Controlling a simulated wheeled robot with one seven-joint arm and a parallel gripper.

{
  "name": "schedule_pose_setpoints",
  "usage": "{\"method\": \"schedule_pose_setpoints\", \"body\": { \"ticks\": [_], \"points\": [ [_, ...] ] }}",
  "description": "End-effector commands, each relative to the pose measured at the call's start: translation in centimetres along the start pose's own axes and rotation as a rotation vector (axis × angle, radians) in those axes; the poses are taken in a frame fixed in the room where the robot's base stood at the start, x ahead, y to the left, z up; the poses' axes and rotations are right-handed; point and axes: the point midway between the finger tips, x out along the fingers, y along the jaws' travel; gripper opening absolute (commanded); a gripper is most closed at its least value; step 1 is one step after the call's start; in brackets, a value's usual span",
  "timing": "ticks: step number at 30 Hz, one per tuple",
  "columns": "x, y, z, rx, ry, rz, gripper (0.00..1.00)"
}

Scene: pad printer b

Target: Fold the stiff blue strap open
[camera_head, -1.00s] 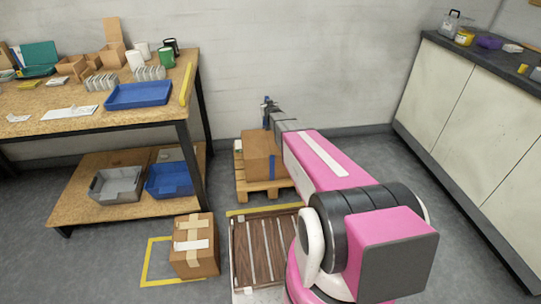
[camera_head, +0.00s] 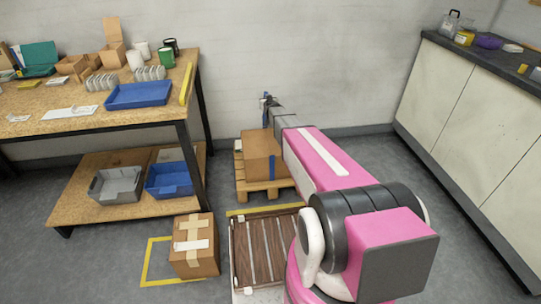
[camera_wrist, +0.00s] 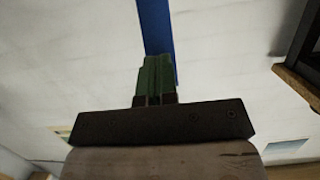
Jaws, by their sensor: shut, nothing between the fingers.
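The stiff blue strap (camera_wrist: 157,28) rises straight up behind my gripper in the wrist view. Its lower part is hidden by the fingers, and I cannot tell whether they touch it. In the head view a short blue upright piece (camera_head: 265,96) shows at the far end of my arm, and a blue band (camera_head: 272,164) runs down the front of a cardboard carton (camera_head: 257,154). My gripper (camera_wrist: 157,62) has green fingers, shut together and empty. In the head view its fingers are too small to make out clearly.
The carton stands on a wooden pallet (camera_head: 252,196) by the wall. A workbench (camera_head: 60,126) is at left, with a blue tray (camera_head: 138,95). A taped box (camera_head: 194,246) stands on the floor. A cabinet (camera_head: 455,125) is at right.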

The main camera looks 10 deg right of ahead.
Motion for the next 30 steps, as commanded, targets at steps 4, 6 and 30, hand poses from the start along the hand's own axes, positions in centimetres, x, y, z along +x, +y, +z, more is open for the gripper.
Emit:
{"method": "schedule_pose_setpoints", "body": {
  "ticks": [4, 6, 30],
  "points": [
    [0.9, 0.0, -0.5, 0.000, 0.000, 0.000, 0.00],
    [1.2, 0.0, -0.7, 0.000, 0.000, 0.000, 0.00],
    [3.1, 0.0, -2.0, 0.000, 0.000, 0.000, 0.00]
  ]
}}
